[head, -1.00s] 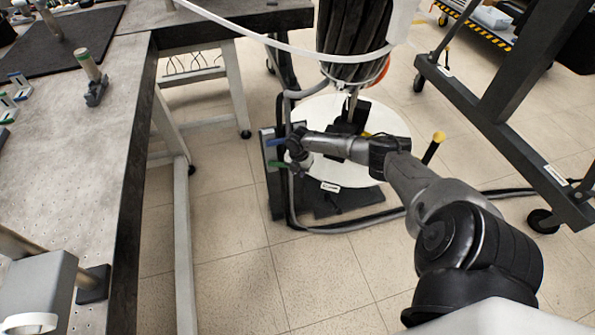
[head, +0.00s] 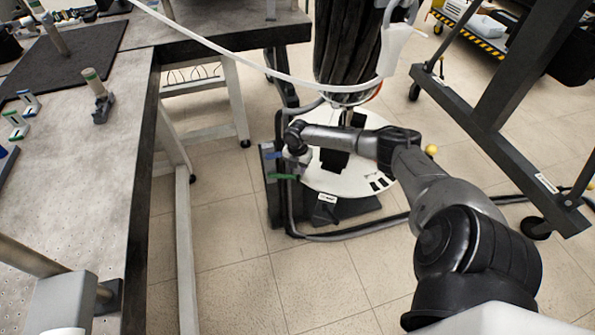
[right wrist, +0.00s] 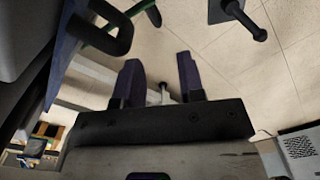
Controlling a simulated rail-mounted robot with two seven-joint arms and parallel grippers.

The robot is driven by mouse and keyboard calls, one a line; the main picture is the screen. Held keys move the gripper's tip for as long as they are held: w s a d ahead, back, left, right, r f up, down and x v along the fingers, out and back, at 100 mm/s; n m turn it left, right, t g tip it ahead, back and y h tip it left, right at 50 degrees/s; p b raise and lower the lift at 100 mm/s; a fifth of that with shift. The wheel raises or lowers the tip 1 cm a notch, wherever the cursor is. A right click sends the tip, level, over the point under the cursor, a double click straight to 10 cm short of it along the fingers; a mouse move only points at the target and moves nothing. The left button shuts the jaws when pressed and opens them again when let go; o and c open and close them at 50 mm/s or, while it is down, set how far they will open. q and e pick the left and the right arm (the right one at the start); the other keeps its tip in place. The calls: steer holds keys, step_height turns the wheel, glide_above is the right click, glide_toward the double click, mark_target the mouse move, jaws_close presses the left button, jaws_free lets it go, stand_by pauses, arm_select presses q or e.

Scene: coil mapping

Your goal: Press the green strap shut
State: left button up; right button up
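The green strap (head: 283,176) sticks out to the left from the upright stand (head: 268,200) beside the round white plate, low near the floor. A blue strap (head: 275,155) sits just above it. My right gripper (head: 290,160) is right beside these straps in the head view, small and partly lost against the stand. In the right wrist view its two dark fingers (right wrist: 161,75) stand apart with nothing between them. My left gripper is not in view.
The white plate (head: 350,180) lies under a thick dark hanging bundle (head: 347,45). A pale cable crosses above. A workbench (head: 75,170) fills the left, and a wheeled dark frame (head: 490,130) stands right. A dark loop (right wrist: 108,30) is close in the right wrist view.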

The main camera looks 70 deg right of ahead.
step_height(320, 180, up, 4)
steer(key=shift+r+p, duration=0.1)
steer(key=shift+p, duration=0.55)
steer(key=shift+c, duration=0.3)
